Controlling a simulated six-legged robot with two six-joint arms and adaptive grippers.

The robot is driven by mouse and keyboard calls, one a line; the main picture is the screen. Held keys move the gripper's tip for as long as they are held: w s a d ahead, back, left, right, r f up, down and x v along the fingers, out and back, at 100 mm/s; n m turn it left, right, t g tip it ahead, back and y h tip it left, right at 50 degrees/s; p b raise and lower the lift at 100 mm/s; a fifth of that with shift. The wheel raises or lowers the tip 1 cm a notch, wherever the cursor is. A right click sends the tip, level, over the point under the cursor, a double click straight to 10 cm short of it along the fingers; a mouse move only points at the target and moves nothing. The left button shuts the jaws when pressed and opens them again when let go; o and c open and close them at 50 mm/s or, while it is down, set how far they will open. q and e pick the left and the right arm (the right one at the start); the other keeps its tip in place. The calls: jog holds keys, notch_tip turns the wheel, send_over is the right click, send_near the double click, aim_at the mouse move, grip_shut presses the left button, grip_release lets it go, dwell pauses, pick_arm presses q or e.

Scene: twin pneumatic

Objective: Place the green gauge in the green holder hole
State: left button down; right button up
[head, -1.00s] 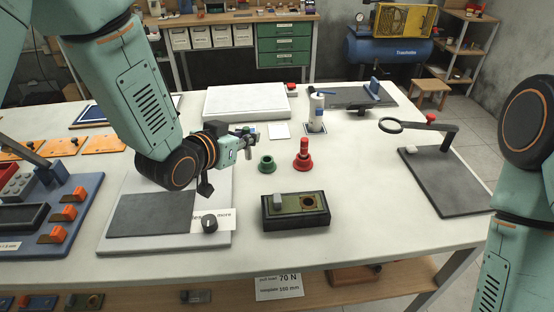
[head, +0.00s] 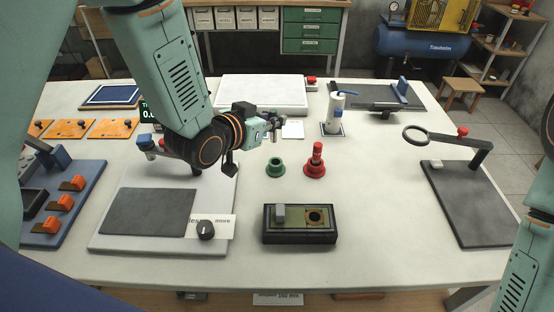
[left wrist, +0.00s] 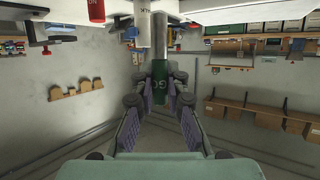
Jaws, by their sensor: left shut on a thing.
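The green gauge (left wrist: 159,80), marked with white letters and with a grey metal pin, is between the fingers of my left gripper (left wrist: 160,90) in the left wrist view. In the head view my left gripper (head: 275,127) is shut on the gauge, which is small and partly hidden there. The gripper shows just above and behind the green holder (head: 275,169) in the picture, apart from it. The green holder is a round flanged socket with a dark, empty-looking hole. My right arm shows at the right edge, but its gripper is out of view.
A red holder (head: 315,171) with a red gauge (head: 317,152) upright in it stands close right of the green holder. A black block (head: 300,237) lies in front. A white bottle (head: 336,110) stands behind right, a ring stand (head: 470,195) at right. Clear table lies between.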

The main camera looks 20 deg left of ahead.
aim_at(273, 139)
pick_arm(q)
jog(key=f, duration=0.3)
jog(key=w+f, duration=0.1)
jog(key=f, duration=0.1)
jog(key=shift+d+f, duration=0.3)
jog(key=shift+d, duration=0.05)
jog(key=f, duration=0.2)
jog(key=s+f, duration=0.1)
jog(key=shift+a+b, duration=0.3)
jog(key=shift+s+d+f, duration=0.1)
jog(key=shift+s+f, duration=0.05)
jog(key=shift+f, duration=0.05)
jog(key=shift+w+d+f, duration=0.2)
jog(key=shift+w, duration=0.15)
jog(key=c, duration=1.8)
grip_release()
jog(key=shift+w+f, duration=0.1)
jog(key=shift+w, duration=0.1)
jog(key=shift+o, duration=1.4)
jog(key=shift+s+a, duration=0.15)
jog(key=shift+a, duration=0.05)
jog(key=shift+o, duration=0.8)
jog(key=shift+s+r, duration=0.25)
jog(key=shift+w+d+f, duration=0.1)
jog(key=shift+w+d, duration=0.05)
jog(key=shift+a, duration=0.2)
jog(key=v, duration=1.2)
jog(key=shift+d, duration=0.2)
